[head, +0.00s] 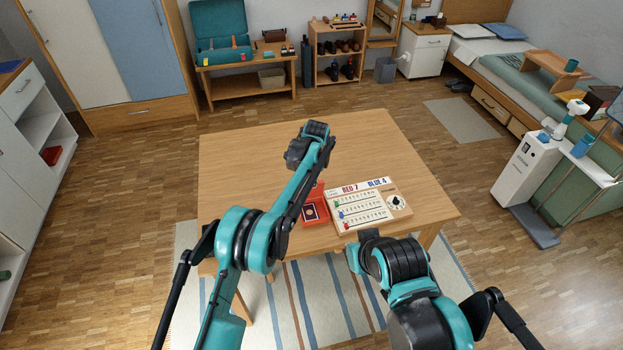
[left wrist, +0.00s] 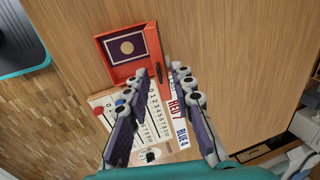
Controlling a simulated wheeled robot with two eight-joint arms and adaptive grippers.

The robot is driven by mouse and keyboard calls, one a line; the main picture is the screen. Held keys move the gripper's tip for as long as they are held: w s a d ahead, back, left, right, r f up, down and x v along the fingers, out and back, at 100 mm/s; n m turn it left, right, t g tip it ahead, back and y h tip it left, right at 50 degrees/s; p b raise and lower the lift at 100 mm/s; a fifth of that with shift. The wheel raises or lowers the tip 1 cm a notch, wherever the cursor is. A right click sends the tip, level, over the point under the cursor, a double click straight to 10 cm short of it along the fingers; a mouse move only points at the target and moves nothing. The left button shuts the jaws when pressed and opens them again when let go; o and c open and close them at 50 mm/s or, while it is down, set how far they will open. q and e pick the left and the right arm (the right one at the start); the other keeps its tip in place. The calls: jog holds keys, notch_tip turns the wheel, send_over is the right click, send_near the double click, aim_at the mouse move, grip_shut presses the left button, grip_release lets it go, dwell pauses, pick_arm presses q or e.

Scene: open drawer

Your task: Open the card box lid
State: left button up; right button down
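The red card box (head: 310,213) stands on the table, left of the scoreboard. In the left wrist view the box (left wrist: 107,57) shows a dark purple card (left wrist: 127,48) with a gold disc inside it. A red panel, seemingly the lid (left wrist: 153,68), stands raised along the box's right side there; its exact angle is hard to tell. My left gripper (left wrist: 160,76) is open, its fingers apart near the lower end of this panel, with no clear contact. In the head view my left arm hides its fingers.
The scoreboard (head: 360,212), marked RED 7 and BLUE 4, lies right beside the box, with beads and a dial; it also shows under my left fingers (left wrist: 153,125). The wooden table (head: 250,165) is otherwise bare, with free room left and behind.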

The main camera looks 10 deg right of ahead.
pick_arm(q)
jog(key=v, duration=1.2)
jog(key=shift+c, duration=0.2)
